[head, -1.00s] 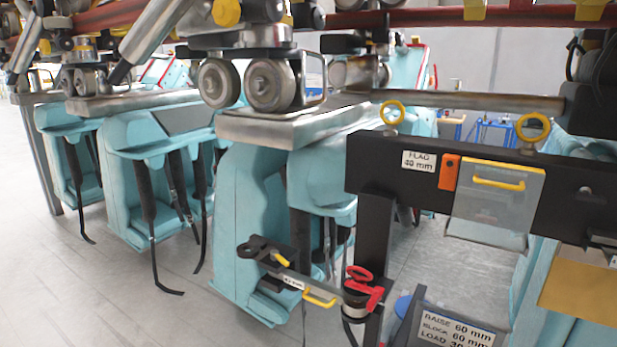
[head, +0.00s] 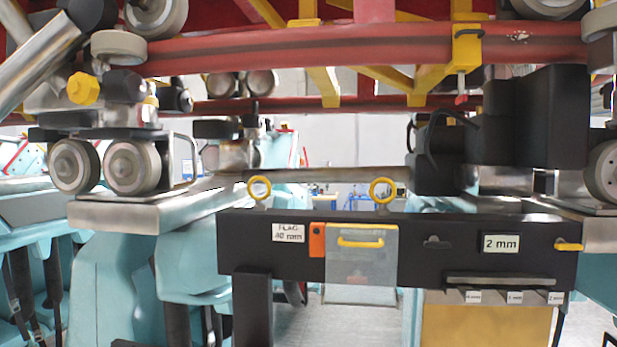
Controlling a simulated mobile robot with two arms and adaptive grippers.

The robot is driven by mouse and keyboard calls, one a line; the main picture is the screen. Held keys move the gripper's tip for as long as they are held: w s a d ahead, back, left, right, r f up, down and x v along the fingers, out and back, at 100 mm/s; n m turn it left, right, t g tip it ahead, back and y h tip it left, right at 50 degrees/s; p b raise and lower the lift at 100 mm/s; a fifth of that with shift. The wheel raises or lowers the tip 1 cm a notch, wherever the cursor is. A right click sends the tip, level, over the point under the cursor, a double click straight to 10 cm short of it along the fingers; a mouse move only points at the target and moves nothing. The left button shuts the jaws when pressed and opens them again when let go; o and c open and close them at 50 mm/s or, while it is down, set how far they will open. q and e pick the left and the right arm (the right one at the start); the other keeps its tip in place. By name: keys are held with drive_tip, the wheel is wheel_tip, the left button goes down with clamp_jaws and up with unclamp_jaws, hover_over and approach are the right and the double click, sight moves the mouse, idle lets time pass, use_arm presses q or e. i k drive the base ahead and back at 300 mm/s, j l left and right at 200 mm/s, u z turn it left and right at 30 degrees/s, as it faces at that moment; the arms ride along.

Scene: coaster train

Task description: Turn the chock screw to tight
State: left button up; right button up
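Neither of my grippers shows in the head view. I cannot tell for sure which part is the chock screw. A yellow clamp-like bracket (head: 467,45) sits around the red rail at the upper right. A short metal screw with a red tip (head: 461,90) hangs below it, and I cannot tell whether it is tight or loose. A black beam (head: 400,265) crosses the middle, with two yellow ring eyes on top, a "2 mm" label (head: 500,243) and a clear flap (head: 361,275) with a yellow handle.
A wheel assembly (head: 132,166) rests on a metal track (head: 140,213) at left. The red rail (head: 300,55) runs across above. Black blocks (head: 540,115) stand at right above the beam. Turquoise supports (head: 100,270) fill the lower left.

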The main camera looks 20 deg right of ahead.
sight(461, 98)
drive_tip(key=z, duration=1.45)
